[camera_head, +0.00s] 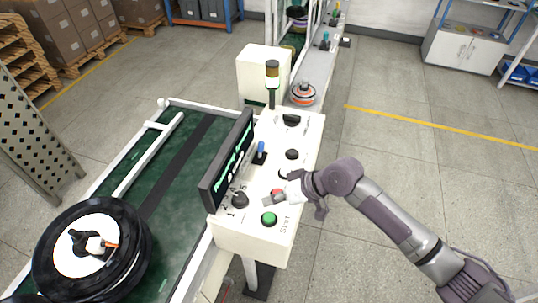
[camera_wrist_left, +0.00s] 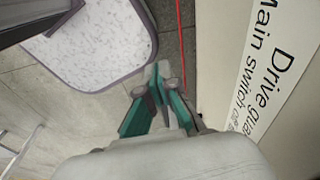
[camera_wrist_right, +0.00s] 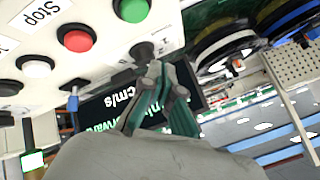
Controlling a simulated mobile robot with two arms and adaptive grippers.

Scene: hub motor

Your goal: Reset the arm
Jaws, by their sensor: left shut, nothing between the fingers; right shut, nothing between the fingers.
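My right arm reaches in from the right in the head view. In the right wrist view my right gripper (camera_wrist_right: 156,68) is shut and empty. Its tips are close to the black rotary knob (camera_wrist_right: 143,52); I cannot tell whether they touch. The green button (camera_wrist_right: 131,8) and red button (camera_wrist_right: 77,39) also show there. My left gripper (camera_wrist_left: 160,72) is shut and empty in the left wrist view, beside a white labelled panel (camera_wrist_left: 290,85).
A black display (camera_head: 228,160) stands along the panel's left edge. The green conveyor (camera_head: 165,185) carries a black wheel hub (camera_head: 90,250) at its near end. A signal tower (camera_head: 272,80) stands behind the panel. The floor to the right is open.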

